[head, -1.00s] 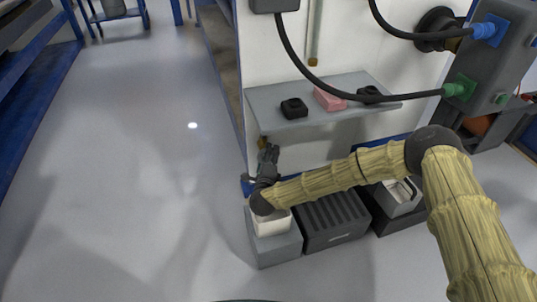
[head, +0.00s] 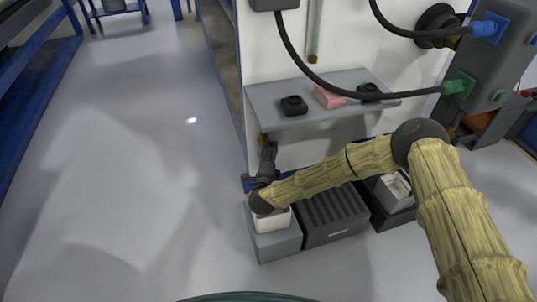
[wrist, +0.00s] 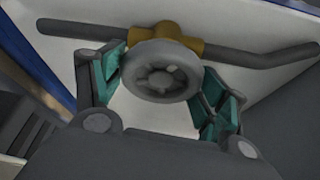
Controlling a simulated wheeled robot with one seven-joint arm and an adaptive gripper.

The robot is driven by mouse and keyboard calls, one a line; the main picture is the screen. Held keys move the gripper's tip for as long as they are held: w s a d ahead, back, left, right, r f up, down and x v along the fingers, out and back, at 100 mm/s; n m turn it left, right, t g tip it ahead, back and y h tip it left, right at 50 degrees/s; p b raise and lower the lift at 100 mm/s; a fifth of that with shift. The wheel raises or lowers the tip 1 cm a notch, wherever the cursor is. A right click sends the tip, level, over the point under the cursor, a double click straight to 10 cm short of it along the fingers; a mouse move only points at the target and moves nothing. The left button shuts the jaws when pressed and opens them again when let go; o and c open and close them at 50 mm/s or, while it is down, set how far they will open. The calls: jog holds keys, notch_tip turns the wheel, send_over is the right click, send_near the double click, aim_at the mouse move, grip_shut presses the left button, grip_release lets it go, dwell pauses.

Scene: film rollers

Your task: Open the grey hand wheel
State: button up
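The grey hand wheel (wrist: 160,76) shows in the wrist view, with a round rim and spokes, on a brass valve body (wrist: 166,40) in a dark pipe. My gripper (wrist: 162,88) is open, with one teal-padded finger on the left of the wheel and one on the right. The wheel lies between the fingers, close to both; I cannot tell whether the pads touch it. In the head view my gripper (head: 267,162) is under the left end of the grey shelf, and the wheel cannot be made out there.
The grey shelf (head: 330,110) above my gripper holds two black objects and a pink block (head: 328,96). Below my arm stand a grey box (head: 275,243) with a white container and a dark ribbed crate (head: 334,218). The floor on the left is clear.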

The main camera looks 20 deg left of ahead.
jog(key=shift+o, duration=1.2)
jog(key=v, duration=0.7)
jog(key=shift+s, duration=0.25)
jog(key=shift+d, duration=0.1)
